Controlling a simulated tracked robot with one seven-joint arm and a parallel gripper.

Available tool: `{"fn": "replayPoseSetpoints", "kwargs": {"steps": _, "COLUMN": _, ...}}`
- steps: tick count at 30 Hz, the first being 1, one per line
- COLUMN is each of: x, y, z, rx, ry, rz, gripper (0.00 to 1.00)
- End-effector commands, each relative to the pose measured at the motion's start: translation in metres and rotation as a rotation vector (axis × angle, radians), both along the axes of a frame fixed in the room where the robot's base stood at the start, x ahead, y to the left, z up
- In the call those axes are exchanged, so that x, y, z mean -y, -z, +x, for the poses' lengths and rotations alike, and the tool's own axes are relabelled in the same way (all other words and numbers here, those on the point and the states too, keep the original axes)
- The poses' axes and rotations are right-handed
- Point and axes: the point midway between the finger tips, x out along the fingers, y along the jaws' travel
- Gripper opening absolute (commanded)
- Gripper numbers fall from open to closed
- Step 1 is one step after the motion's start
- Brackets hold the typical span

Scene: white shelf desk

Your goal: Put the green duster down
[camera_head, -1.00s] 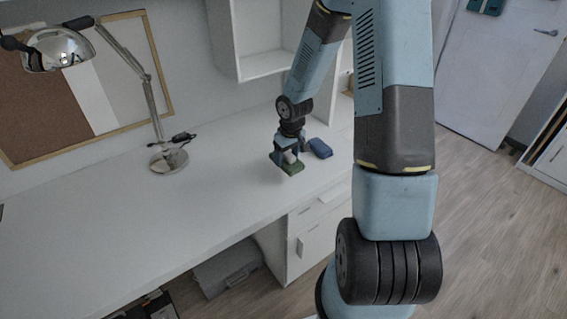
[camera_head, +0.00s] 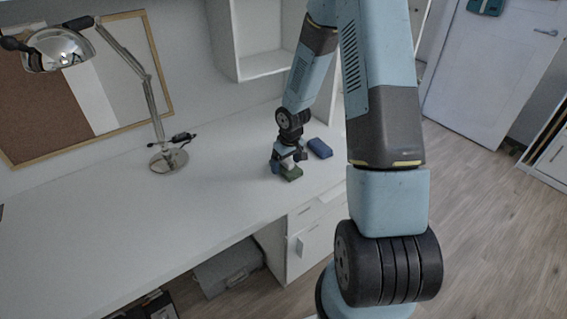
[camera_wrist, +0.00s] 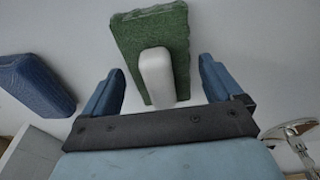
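The green duster (camera_head: 291,173) has a green pad and a white handle. In the head view it appears to rest on the white desk (camera_head: 215,185) near the front edge, directly by my gripper (camera_head: 287,158). In the wrist view the duster (camera_wrist: 183,28) lies ahead of my gripper (camera_wrist: 160,75). The white handle (camera_wrist: 155,70) stands between the two blue fingers, with a clear gap on each side. My gripper is open and holds nothing. Part of the duster is hidden behind the gripper in the head view.
A blue block-shaped object (camera_head: 320,148) lies on the desk to the right of the duster; it also shows at the left of the wrist view (camera_wrist: 36,82). A chrome lamp (camera_head: 168,160) stands further left. The desk between lamp and duster is clear.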

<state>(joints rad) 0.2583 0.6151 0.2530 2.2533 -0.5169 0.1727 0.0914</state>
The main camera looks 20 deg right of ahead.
Motion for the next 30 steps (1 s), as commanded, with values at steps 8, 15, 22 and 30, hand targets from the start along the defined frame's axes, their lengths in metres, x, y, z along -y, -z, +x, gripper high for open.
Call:
{"fn": "replayPoseSetpoints", "kwargs": {"steps": 8, "x": 0.000, "y": 0.001, "z": 0.000, "rx": 0.000, "ry": 0.000, "rz": 0.000, "gripper": 0.94}}
{"fn": "replayPoseSetpoints", "kwargs": {"steps": 15, "x": 0.002, "y": -0.015, "z": -0.002, "rx": 0.004, "ry": 0.002, "rz": 0.001, "gripper": 0.94}}
{"fn": "replayPoseSetpoints", "kwargs": {"steps": 22, "x": 0.012, "y": -0.048, "z": -0.007, "rx": 0.003, "ry": 0.003, "rz": 0.000, "gripper": 0.94}}
{"fn": "replayPoseSetpoints", "kwargs": {"steps": 30, "x": 0.015, "y": -0.092, "z": -0.013, "rx": 0.005, "ry": 0.002, "rz": -0.001, "gripper": 0.94}}
